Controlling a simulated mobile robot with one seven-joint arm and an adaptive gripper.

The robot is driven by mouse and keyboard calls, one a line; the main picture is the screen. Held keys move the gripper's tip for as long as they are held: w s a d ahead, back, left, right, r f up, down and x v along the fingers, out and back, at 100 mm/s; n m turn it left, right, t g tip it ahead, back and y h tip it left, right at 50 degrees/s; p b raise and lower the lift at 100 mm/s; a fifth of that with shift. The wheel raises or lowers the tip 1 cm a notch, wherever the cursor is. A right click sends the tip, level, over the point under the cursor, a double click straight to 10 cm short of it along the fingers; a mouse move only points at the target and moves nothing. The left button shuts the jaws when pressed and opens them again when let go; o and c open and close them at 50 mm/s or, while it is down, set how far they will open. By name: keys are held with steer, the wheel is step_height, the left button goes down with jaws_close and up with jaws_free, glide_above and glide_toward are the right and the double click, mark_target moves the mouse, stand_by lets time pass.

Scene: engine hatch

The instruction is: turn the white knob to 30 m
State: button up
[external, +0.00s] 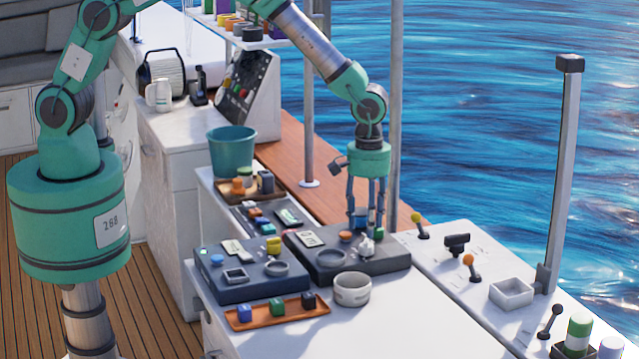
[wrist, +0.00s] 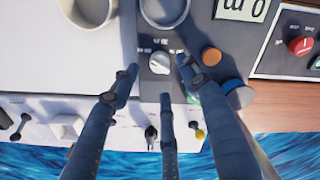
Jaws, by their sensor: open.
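The white knob (wrist: 159,62) sits on a dark grey panel (wrist: 196,22), with small printed marks around it that are too small to read. In the external view the knob (external: 366,247) is at the right part of the panel, below my fingers. My gripper (wrist: 158,78) is open, with two blue fingers on either side of the knob and a third behind it. Gaps show between the side fingertips and the knob in the wrist view. In the external view my gripper (external: 366,222) points straight down. A display card (external: 310,239) on the panel shows characters ending in "0 m".
An orange button (wrist: 211,56), a blue round cap (wrist: 240,96) and a grey ring (wrist: 164,10) are close to the knob. A white cup (external: 352,289) stands in front of the panel. A second panel (external: 245,285) is to the left. Levers (external: 457,243) stand to the right.

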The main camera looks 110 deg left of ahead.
mark_target(367, 240)
steer(key=shift+f, duration=2.65)
steer(key=shift+c, duration=0.3)
jaws_close()
